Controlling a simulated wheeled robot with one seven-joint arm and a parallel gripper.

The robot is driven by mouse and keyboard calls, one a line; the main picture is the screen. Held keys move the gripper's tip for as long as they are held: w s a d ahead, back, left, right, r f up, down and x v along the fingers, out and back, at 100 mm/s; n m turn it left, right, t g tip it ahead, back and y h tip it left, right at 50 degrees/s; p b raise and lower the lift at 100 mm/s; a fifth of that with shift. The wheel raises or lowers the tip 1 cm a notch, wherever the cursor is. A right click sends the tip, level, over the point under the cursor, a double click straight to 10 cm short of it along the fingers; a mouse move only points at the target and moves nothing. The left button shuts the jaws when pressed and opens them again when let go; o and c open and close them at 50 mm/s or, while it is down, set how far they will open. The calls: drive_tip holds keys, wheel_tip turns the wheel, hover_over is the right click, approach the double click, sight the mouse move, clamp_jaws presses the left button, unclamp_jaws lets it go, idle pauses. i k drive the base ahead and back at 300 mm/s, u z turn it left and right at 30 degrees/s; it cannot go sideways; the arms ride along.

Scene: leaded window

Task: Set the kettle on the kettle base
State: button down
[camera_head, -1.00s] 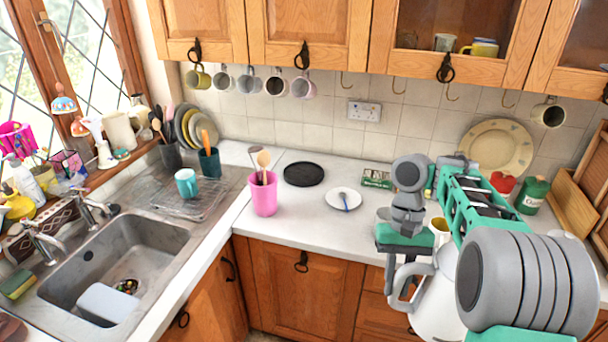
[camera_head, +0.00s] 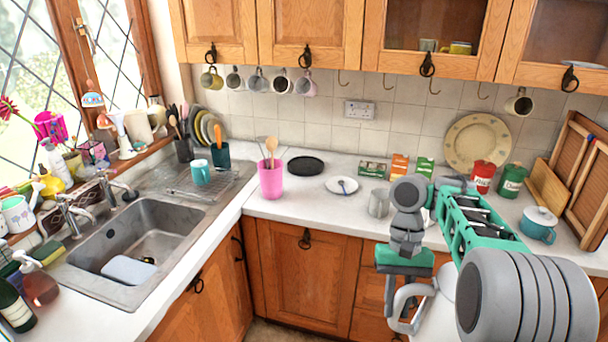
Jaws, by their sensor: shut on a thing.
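The white kettle (camera_head: 434,312) hangs in front of the counter at the lower right, partly hidden behind my arm and cut off by the bottom edge. My gripper (camera_head: 404,268) is shut on the kettle, at the top of its handle. The kettle looks roughly upright. The kettle base, a flat black disc (camera_head: 306,166), lies on the white counter near the back wall, to the upper left of the kettle and well apart from it. Nothing stands on the base.
A pink utensil pot (camera_head: 271,180) stands just left of the base. A white plate (camera_head: 341,186) with a small blue item lies to its right, then a grey mug (camera_head: 379,203). Tea boxes (camera_head: 399,166) stand behind. Mugs hang above. The sink (camera_head: 150,235) is at left.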

sight(313, 165)
drive_tip(key=u, duration=0.9)
drive_tip(key=i, duration=1.65)
drive_tip(key=z, duration=0.9)
drive_tip(key=i, duration=0.6)
